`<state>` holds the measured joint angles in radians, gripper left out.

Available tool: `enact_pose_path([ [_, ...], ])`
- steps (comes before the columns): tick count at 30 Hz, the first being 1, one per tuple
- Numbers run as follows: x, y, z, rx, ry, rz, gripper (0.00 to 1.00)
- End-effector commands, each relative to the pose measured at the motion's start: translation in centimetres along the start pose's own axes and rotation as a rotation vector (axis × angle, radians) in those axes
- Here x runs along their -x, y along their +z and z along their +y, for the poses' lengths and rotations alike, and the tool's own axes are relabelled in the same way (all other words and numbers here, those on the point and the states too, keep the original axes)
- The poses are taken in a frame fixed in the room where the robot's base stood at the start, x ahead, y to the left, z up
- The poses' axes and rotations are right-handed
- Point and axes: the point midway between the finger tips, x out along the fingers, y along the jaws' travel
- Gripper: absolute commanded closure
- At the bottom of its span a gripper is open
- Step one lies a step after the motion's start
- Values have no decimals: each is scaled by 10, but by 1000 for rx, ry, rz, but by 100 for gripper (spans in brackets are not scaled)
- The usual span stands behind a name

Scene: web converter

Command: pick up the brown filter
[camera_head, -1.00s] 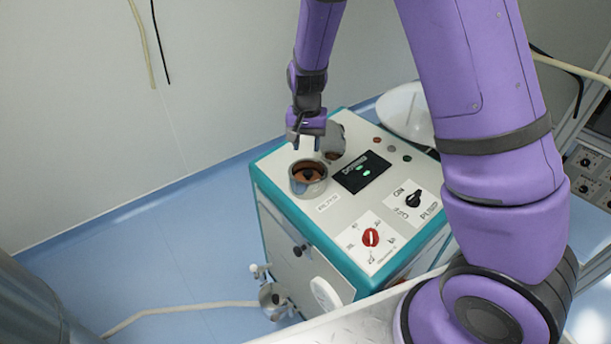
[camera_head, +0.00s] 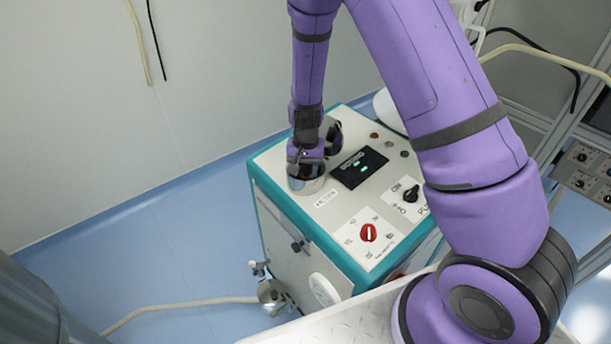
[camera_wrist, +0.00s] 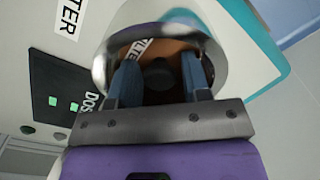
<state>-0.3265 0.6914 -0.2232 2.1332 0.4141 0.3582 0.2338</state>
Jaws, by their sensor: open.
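The brown filter (camera_wrist: 158,50) sits inside a round metal cup (camera_wrist: 216,54) on top of the white and teal machine. A dark round knob shows in its middle. In the head view the metal cup (camera_head: 306,184) is partly hidden under my gripper (camera_head: 306,160), and the filter is hardly visible there. In the wrist view my gripper (camera_wrist: 160,78) is open, with one finger on each side of the dark knob. The fingers reach into the cup opening. I cannot tell whether they touch anything.
The machine top (camera_head: 325,216) carries a dark display (camera_head: 359,168), a red knob (camera_head: 368,232) and a black knob (camera_head: 411,194). A metal lid (camera_head: 333,136) stands open behind the cup. The blue floor to the left is clear except for a pale hose (camera_head: 190,304).

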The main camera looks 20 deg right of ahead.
Motion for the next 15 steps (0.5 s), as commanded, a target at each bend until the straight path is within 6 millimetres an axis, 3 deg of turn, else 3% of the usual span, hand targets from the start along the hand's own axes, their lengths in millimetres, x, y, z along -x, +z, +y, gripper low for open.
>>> enact_pose_path([
  [4, 0, 0, 0, 0, 0, 1, 56],
  [9, 0, 0, 0, 0, 0, 1, 93],
  [15, 1, 0, 0, 0, 0, 1, 94],
])
